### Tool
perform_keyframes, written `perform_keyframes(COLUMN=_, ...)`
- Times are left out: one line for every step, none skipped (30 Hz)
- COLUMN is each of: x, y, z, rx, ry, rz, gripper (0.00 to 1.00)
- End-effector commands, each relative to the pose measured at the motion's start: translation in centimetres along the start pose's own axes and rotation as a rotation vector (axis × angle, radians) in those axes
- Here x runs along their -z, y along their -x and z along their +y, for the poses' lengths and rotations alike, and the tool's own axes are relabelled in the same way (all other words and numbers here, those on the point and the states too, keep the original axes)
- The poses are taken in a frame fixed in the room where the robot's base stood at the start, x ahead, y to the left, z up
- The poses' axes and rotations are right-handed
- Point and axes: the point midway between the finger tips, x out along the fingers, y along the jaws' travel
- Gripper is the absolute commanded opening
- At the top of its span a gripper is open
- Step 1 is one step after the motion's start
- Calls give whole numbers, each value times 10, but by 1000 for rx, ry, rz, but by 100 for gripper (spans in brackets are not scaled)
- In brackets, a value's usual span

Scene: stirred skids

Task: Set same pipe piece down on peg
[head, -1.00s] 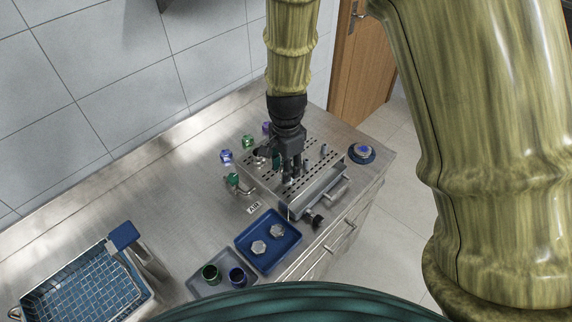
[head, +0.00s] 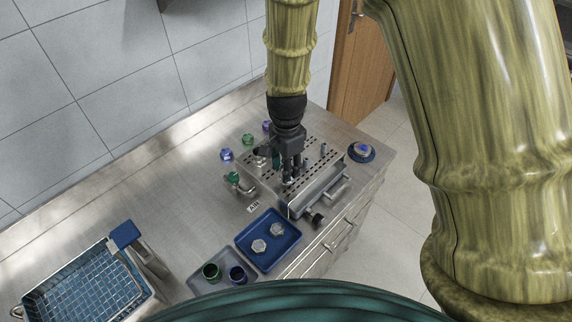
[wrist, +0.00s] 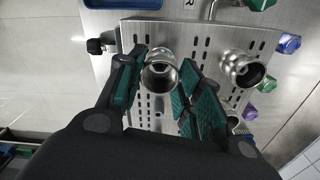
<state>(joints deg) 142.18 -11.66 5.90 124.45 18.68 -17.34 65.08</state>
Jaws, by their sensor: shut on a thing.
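My gripper (head: 289,166) is over the perforated metal plate (head: 256,176) on the steel counter. In the wrist view my gripper (wrist: 163,88) has its teal-padded fingers on either side of a shiny steel pipe piece (wrist: 160,74), shut on it. The open round mouth of the piece faces the camera. A peg under it is hidden, so I cannot tell whether the piece is seated. A second steel pipe piece (wrist: 243,68) stands on the plate to the right in the wrist view. A bare peg (head: 323,150) stands on the plate in the head view.
A blue tray (head: 246,242) with two hex pieces and a grey tray (head: 197,284) with two cups lie left of the plate. A blue basket (head: 82,292) is far left. Coloured caps (head: 227,155) stand behind the plate. A blue round dish (head: 370,157) is at right.

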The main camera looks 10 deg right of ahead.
Motion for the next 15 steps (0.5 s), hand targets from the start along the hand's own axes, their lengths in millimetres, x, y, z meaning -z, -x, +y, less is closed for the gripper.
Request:
perform_keyframes(x=0, y=0, z=0, rx=0, ry=0, rz=0, gripper=8)
perform_keyframes(x=0, y=0, z=0, rx=0, ry=0, rz=0, gripper=8)
perform_keyframes(x=0, y=0, z=0, rx=0, ry=0, rz=0, gripper=8)
perform_keyframes(x=0, y=0, z=0, rx=0, ry=0, rz=0, gripper=8)
perform_keyframes(x=0, y=-1, z=0, rx=0, ry=0, rz=0, gripper=8)
perform_keyframes(x=0, y=-1, z=0, rx=0, ry=0, rz=0, gripper=8)
perform_keyframes(x=0, y=-2, z=0, rx=0, ry=0, rz=0, gripper=8)
perform_keyframes(x=0, y=-2, z=0, rx=0, ry=0, rz=0, gripper=8)
perform_keyframes(x=0, y=-3, z=0, rx=-1, ry=0, rz=0, gripper=8)
perform_keyframes(x=0, y=-4, z=0, rx=-1, ry=0, rz=0, gripper=8)
perform_keyframes(x=0, y=-5, z=0, rx=-1, ry=0, rz=0, gripper=8)
perform_keyframes(x=0, y=-6, z=0, rx=-1, ry=0, rz=0, gripper=8)
perform_keyframes(x=0, y=-6, z=0, rx=-1, ry=0, rz=0, gripper=8)
perform_keyframes(x=0, y=-7, z=0, rx=-1, ry=1, rz=0, gripper=8)
perform_keyframes(x=0, y=-8, z=0, rx=-1, ry=1, rz=0, gripper=8)
